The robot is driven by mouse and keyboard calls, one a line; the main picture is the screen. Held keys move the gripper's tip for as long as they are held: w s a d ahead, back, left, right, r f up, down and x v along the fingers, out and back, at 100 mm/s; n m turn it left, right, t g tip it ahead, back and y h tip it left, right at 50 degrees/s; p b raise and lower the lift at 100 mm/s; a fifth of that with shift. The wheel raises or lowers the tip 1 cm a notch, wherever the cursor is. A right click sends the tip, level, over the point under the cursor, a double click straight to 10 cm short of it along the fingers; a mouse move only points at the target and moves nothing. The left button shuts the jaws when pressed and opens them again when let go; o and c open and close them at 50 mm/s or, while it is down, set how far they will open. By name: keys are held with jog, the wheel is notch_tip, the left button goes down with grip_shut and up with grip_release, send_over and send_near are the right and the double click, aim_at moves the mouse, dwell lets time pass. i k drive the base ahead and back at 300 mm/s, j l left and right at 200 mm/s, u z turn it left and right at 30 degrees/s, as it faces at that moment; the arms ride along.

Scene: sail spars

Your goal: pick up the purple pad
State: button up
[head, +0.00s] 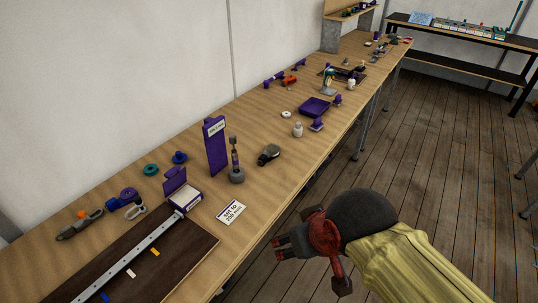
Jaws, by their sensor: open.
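Several purple things lie on the long wooden workbench (252,205), and I cannot tell for sure which is the purple pad. A flat, square purple piece (314,106) with a raised-looking rim lies in the middle of the bench. A small purple piece (317,125) sits just in front of it, near the bench edge. A purple box (176,181) with a raised lid and pale inside stands at the near left. My gripper (278,248) is open and empty, beside the bench's front edge, clear of all of these and nearer to me.
A tall purple stand (216,148) and a grey upright tool (236,166) rise from the bench. A white card (231,211) and a dark board with a metal rule (134,252) lie near the front. The wooden floor (440,170) at right is open.

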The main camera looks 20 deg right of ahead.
aim_at(317, 126)
jog(key=i+l, duration=0.9)
jog(key=l, duration=0.2)
jog(key=i+l, duration=0.9)
jog(key=l, duration=0.2)
jog(key=z, duration=0.05)
